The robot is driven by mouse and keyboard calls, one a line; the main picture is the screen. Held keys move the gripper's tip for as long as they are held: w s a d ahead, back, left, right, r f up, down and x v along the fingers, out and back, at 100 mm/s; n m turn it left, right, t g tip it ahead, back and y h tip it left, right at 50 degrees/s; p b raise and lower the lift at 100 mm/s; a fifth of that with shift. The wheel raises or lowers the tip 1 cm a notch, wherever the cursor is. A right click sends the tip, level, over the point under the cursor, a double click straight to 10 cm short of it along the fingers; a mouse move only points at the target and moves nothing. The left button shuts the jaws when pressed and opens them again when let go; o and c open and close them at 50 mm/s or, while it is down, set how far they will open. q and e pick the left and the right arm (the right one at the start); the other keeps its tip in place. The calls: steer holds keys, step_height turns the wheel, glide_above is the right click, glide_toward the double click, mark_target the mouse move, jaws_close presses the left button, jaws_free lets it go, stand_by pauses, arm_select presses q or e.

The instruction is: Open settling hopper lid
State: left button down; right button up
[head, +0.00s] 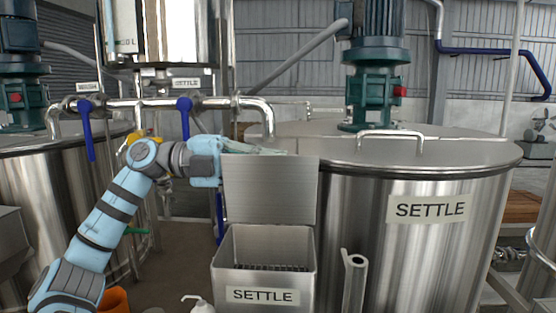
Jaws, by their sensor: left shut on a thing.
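The settling hopper (265,295) is a steel box labelled SETTLE at the bottom centre. Its lid (270,188) stands about upright at the back of the box, so the opening shows a dark grate (272,267) inside. My left gripper (272,151) is at the lid's top edge, partly hidden behind it. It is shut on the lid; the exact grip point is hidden. My right gripper is not in view.
A large steel tank (430,250) labelled SETTLE, with a green motor (376,90) on top, stands close on the right. Pipes with blue valve handles (185,118) run behind my left arm. A steel tube (354,280) rises beside the hopper.

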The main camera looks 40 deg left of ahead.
arm_select(q)
steer(key=shift+a+r, duration=0.1)
steer(key=shift+r, duration=0.05)
steer(key=c, duration=1.7)
jaws_free()
steer(key=shift+s, duration=0.1)
